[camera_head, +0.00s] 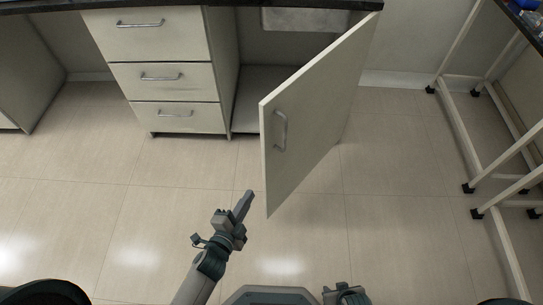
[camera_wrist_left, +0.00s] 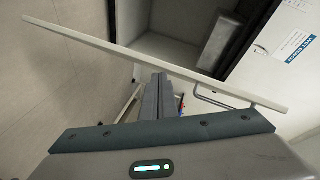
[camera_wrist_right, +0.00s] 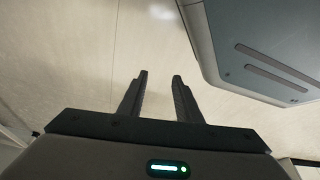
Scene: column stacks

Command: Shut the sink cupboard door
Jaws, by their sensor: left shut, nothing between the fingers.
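The sink cupboard door (camera_head: 310,120) stands wide open, hinged at its right side and swung out towards me. Its bar handle (camera_head: 281,130) is near the free edge. In the left wrist view the door (camera_wrist_left: 120,57) shows as a thin slanting edge, with the handle (camera_wrist_left: 225,100) at right. My left gripper (camera_head: 249,194) is shut and empty, just left of the door's lower free corner; I see no clear contact. Its closed fingers (camera_wrist_left: 160,78) point towards the door. My right gripper (camera_wrist_right: 160,75) is open and empty over bare floor; only its top shows in the head view.
A drawer unit (camera_head: 163,75) stands left of the open cupboard (camera_head: 250,95), under a dark worktop (camera_head: 235,4). The sink basin (camera_head: 305,19) hangs inside. A white-legged table frame (camera_head: 455,105) is at right. The floor (camera_head: 400,170) between door and frame is clear.

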